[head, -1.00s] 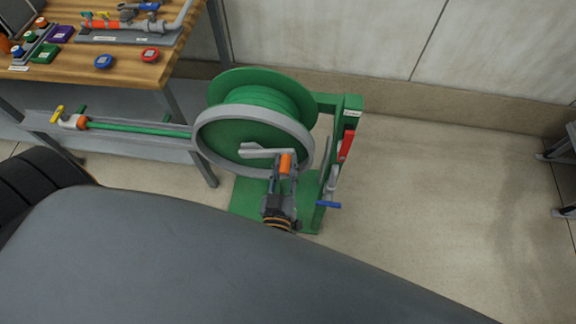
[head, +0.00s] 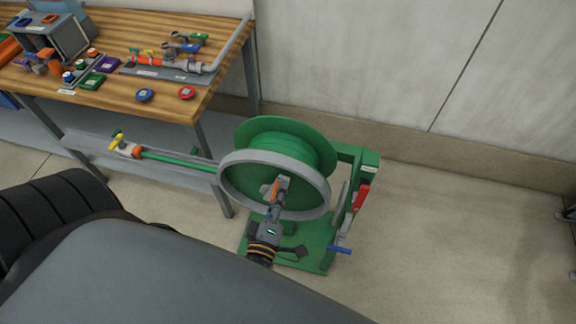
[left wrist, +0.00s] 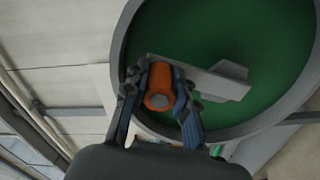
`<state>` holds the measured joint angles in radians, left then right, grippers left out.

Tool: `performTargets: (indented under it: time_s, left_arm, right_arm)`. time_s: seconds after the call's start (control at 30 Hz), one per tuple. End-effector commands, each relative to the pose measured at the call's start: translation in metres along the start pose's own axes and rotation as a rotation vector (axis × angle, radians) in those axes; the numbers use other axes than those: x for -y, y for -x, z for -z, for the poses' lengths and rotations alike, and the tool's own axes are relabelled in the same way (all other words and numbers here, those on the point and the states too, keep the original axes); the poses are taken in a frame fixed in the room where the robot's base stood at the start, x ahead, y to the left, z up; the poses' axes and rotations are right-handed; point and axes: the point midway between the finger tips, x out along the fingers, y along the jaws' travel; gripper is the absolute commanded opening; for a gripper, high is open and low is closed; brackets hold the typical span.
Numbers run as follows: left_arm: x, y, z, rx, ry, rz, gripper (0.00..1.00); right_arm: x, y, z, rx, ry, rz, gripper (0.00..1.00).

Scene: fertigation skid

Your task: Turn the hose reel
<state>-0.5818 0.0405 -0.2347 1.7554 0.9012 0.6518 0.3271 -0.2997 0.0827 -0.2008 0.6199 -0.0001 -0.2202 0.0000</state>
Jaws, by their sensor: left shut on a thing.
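The hose reel (head: 283,150) is a green drum with a grey rim, wound with green hose, on a green stand (head: 318,240). Its grey crank arm (left wrist: 228,82) lies across the green face in the left wrist view and carries an orange handle (left wrist: 160,85). My left gripper (head: 278,190) is in front of the reel face in the head view. Its fingers are shut around the orange handle, one on each side, and partly hide the crank. My right gripper is in neither view.
A wooden workbench (head: 150,100) with valves and coloured parts stands at the left. The green hose (head: 180,160) runs from the reel to a fitting (head: 128,150) at the left. A red lever (head: 361,198) and a blue handle (head: 340,250) are on the stand's right.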

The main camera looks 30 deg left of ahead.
Motion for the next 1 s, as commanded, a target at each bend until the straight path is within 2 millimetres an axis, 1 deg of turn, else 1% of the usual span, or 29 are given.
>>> performTargets:
  time_s: [0.03, 0.2, 0.4, 0.7, 1.0]
  left_arm:
    - [-0.002, -0.001, 0.006, -0.002, 0.040, -0.005, 0.00]
    - [-0.001, -0.001, 0.020, -0.002, 0.180, -0.005, 0.00]
    - [0.003, -0.001, 0.032, -0.002, 0.303, -0.005, 0.00]
    - [0.006, -0.002, 0.044, -0.006, 0.292, -0.006, 0.00]
    - [0.007, -0.002, 0.047, -0.010, 0.290, -0.007, 0.00]
  right_arm:
    - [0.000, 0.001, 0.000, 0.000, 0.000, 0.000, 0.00]
    - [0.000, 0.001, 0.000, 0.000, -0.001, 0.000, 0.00]
    - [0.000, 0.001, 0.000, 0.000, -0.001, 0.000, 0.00]
    - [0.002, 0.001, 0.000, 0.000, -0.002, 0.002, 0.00]
    - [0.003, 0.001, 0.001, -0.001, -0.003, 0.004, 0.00]
